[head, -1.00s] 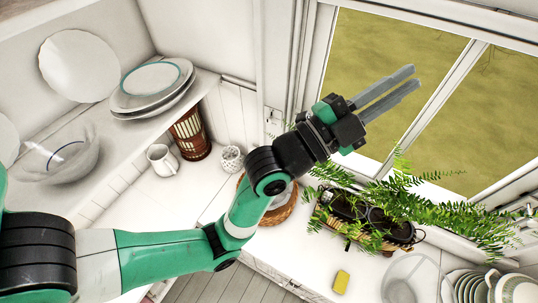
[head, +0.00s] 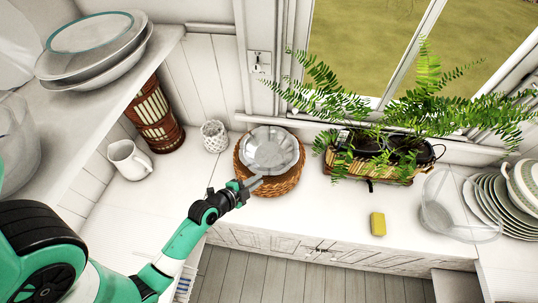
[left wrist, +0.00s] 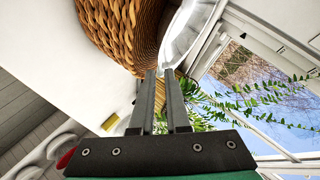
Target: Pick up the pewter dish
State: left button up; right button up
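The pewter dish (head: 270,148) is a shiny silver-grey dish with a scalloped rim. It lies in a round brown wicker basket (head: 284,184) on the white counter, below the window. My left gripper (head: 254,182) is at the near side of the basket, close to the dish's near rim. In the left wrist view the fingers (left wrist: 161,76) are apart with a gap between them. The dish (left wrist: 186,30) and the woven basket wall (left wrist: 122,28) are just beyond the fingertips. I cannot tell whether the fingers touch the rim. My right gripper is not in view.
A white woven pot (head: 214,136), a white jug (head: 130,160) and a brown slatted vase (head: 155,118) stand to the left. A fern planter (head: 375,171) stands to the right. A yellow sponge (head: 378,224) lies on clear counter; stacked plates (head: 490,205) are far right. Shelf plates (head: 95,50) overhang upper left.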

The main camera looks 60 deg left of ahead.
aim_at(275, 170)
pick_arm(q)
jog(key=x, duration=0.5)
jog(key=shift+w+b, duration=0.2)
jog(key=shift+b, duration=0.1)
jog(key=b+x, duration=0.1)
jog(key=x, duration=0.4)
jog(key=shift+w+d, duration=0.15)
jog(key=shift+w, duration=0.05)
grip_shut()
jog(key=shift+r, duration=0.15)
dwell(0.8)
jog(key=shift+r+p, duration=0.3)
jog(key=shift+r, duration=0.2)
notch_tip(275, 170, up, 3)
jog(key=shift+f+p, duration=0.1)
jog(key=shift+p, duration=0.5)
jog(key=d+r+p, duration=0.1)
jog(key=d+r, duration=0.3)
jog(key=d, duration=0.3)
jog(key=s+d+r+p, duration=0.1)
jog(key=d+r, duration=0.4)
jog(key=d, duration=0.2)
